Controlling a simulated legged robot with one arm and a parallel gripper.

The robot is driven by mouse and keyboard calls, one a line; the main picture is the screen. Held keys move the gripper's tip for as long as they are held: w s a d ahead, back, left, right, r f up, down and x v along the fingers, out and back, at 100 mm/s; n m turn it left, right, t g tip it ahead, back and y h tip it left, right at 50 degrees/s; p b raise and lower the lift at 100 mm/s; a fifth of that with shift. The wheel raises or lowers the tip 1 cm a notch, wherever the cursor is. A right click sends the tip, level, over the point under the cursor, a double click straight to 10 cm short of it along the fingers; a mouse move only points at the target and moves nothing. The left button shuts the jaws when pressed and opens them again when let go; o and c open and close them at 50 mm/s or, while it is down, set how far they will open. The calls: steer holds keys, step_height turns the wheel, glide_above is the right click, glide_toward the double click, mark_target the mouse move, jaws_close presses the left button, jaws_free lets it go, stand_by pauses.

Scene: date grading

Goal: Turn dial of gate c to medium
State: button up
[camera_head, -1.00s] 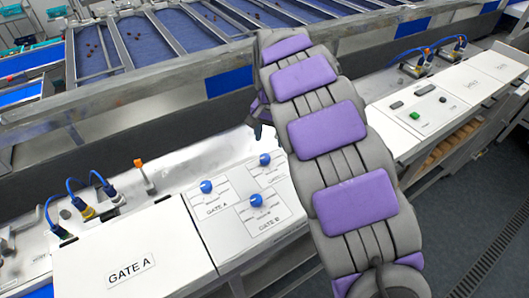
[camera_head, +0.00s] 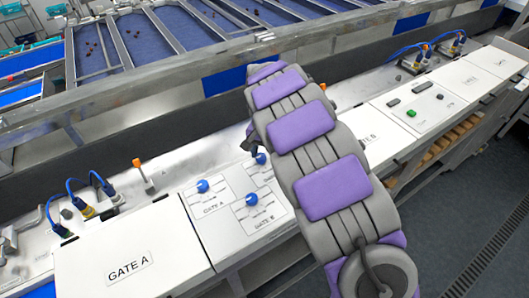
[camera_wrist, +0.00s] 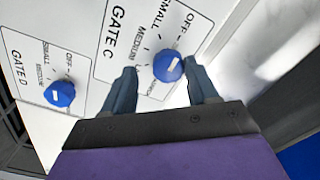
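The gate C dial (camera_wrist: 167,66) is a blue knob with a white mark, on a white panel labelled GATE C, OFF, SMALL and MEDIUM in the wrist view. Its mark tilts up and right, and the lowest label is partly hidden. In the head view the dial (camera_head: 261,158) shows beside my gripper (camera_head: 250,142), which is mostly hidden by my arm.
The gate D dial (camera_wrist: 60,93) is left of my gripper in the wrist view. The gate A dial (camera_head: 203,186) and gate B dial (camera_head: 252,199) are nearby in the head view. A metal rail (camera_head: 150,92) runs behind the panel.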

steer(key=shift+s+a, duration=0.15)
steer(key=shift+a, duration=0.7)
steer(key=c, duration=0.4)
steer(key=shift+c, duration=1)
steer(key=shift+d, duration=0.3)
steer(key=shift+c, duration=1)
steer(key=shift+a, duration=0.15)
steer(key=shift+b, duration=0.3)
